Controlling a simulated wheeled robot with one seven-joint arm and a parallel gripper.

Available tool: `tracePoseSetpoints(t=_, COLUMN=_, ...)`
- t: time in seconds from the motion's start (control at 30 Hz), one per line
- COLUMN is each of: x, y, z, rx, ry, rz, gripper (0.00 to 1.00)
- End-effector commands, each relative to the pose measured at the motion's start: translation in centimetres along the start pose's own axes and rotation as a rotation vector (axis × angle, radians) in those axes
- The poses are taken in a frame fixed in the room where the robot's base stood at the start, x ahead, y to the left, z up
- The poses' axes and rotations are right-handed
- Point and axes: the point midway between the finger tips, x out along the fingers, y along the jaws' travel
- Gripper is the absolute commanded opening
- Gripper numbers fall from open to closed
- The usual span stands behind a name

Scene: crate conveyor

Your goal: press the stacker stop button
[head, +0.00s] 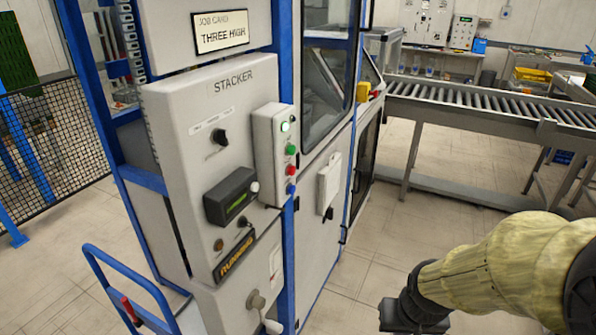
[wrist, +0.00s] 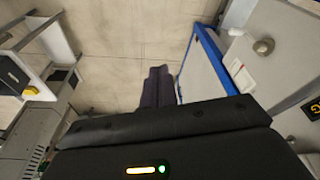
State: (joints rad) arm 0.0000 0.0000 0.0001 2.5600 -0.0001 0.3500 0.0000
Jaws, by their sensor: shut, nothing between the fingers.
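The stacker's grey control panel (head: 165,130) stands left of centre in the head view, labelled STACKER. Labels on these buttons are not readable. My gripper (wrist: 160,72) is shut and empty in the wrist view, pointing toward the floor. In the head view it is the dark part at the lower right (head: 415,313), well apart from the buttons.
The panel also has a black knob (head: 219,137), a display (head: 230,196) and a RUNNING sign (head: 234,257). A roller conveyor (head: 480,100) runs behind at right. Floor between panel and arm is clear.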

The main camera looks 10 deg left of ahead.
Motion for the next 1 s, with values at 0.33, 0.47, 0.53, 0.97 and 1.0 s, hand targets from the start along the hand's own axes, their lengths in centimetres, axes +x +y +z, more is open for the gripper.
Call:
tracePoseSetpoints(t=0.33, x=0.0, y=-0.4, z=-4.6, rx=0.008, ry=0.141, rz=-0.002, gripper=0.0)
tracePoseSetpoints(t=0.47, x=-0.1, y=-1.3, z=-9.3, rx=0.017, ry=0.297, rz=-0.028, gripper=0.0)
tracePoseSetpoints(t=0.53, x=-0.2, y=-2.0, z=-11.8, rx=0.024, ry=0.386, rz=-0.054, gripper=0.0)
tracePoseSetpoints(t=0.97, x=-3.8, y=-8.4, z=-23.5, rx=0.101, ry=0.895, rz=-0.38, gripper=0.0)
tracePoseSetpoints(t=1.0, x=-4.3, y=-9.0, z=-24.2, rx=0.115, ry=0.937, rz=-0.423, gripper=0.0)
